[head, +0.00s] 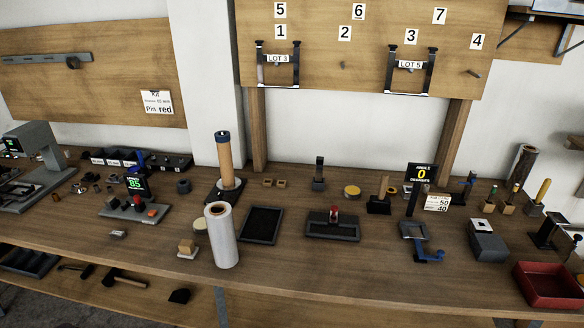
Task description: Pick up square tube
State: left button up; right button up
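Neither of my grippers shows in the head view. I cannot tell for sure which piece is the square tube. A short dark upright piece (319,170) stands on a small base at the back middle of the bench. A grey block with a pale top and a small dark opening (488,244) sits at the right. A dark upright post (412,200) stands beside the angle display (421,174), which reads 0. A dark round tube (523,163) stands at the back right.
The wooden bench (330,277) is crowded. A white roll (221,237) stands near the front edge, with a tan column (228,160) behind it. A black tray (262,225) and a dark fixture (332,226) lie mid-bench. A red bin (545,288) sits front right.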

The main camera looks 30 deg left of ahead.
aim_at(319, 170)
jog(key=u, duration=0.9)
